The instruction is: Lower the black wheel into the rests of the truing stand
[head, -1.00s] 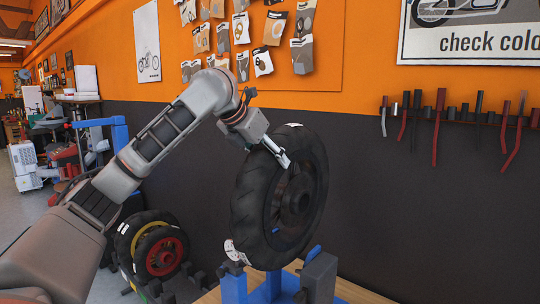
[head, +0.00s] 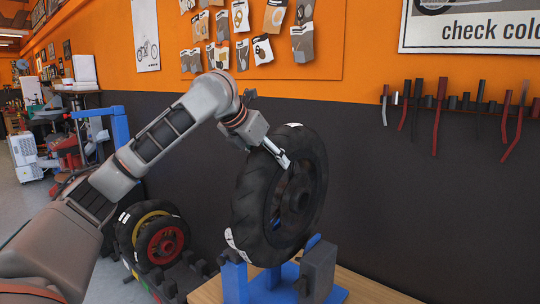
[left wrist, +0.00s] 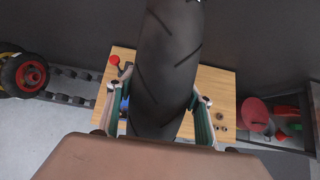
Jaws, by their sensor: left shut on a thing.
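The black wheel (head: 250,200) hangs upright in the head view, with its hub well above the tops of the truing stand. My left gripper (head: 284,160) is shut on the tyre at its upper part. In the left wrist view, the fingers of my left gripper (left wrist: 155,112) lie on either side of the black wheel (left wrist: 166,60). The blue truing stand (head: 235,284) stands below, with a grey block (head: 318,268) on its right side. The wheel's lower edge reaches down between these uprights; the rests are partly hidden. My right gripper is not in view.
The stand is on a wooden bench (head: 360,290), which shows bare wood in the left wrist view (left wrist: 225,80). Other wheels with a red rim (head: 165,246) stand on a floor rack at left. A dark wall with hanging tools (head: 440,115) is behind.

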